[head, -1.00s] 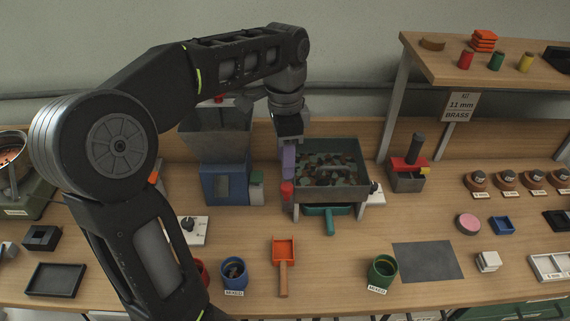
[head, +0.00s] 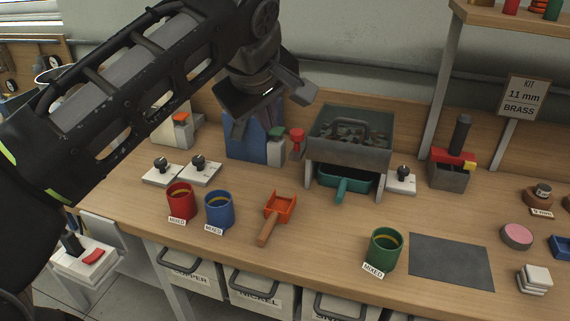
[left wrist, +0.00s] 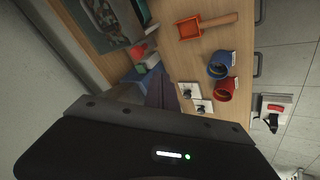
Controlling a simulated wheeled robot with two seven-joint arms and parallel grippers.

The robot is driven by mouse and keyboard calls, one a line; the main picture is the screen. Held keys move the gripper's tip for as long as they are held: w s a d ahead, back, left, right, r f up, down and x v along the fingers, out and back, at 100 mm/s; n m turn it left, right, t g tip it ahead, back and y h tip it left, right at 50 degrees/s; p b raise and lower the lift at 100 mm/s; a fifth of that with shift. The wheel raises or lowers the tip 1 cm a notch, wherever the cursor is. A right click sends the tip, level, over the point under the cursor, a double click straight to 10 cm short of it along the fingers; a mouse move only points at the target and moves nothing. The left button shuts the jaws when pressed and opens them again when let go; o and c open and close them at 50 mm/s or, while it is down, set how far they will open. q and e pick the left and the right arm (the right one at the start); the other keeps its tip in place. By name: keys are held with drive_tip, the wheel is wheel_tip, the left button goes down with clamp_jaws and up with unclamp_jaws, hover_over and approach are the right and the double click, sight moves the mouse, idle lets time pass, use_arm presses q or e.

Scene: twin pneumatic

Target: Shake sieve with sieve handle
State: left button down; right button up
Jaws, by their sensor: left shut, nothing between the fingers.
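The sieve (head: 335,148) is a grey open box on a stand, holding dark mixed pieces. A green pan (head: 343,180) sits beneath. My left gripper (head: 240,122) is left of the sieve, in front of the blue machine, apart from the handle. Its fingers are partly hidden by its own body. In the left wrist view the closed purple fingers (left wrist: 160,92) hold nothing, and the sieve (left wrist: 108,18) is cut off at the top edge. My right gripper is not in view.
A red knob (head: 297,136) stands just left of the sieve. A blue machine (head: 250,146) is behind my gripper. Red (head: 181,202), blue (head: 219,210) and green (head: 384,250) cups and an orange scoop (head: 279,208) stand in front. Bare table lies between scoop and green cup.

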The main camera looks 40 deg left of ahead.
sight(299, 138)
use_arm(q)
drive_tip(key=shift+a, duration=0.15)
drive_tip(key=shift+f, duration=0.1)
drive_tip(key=w+a+f, duration=0.2)
drive_tip(key=w+f, duration=0.6)
drive_tip(key=w, duration=0.1)
drive_tip(key=shift+a+b, duration=0.15)
drive_tip(key=shift+b, duration=0.3)
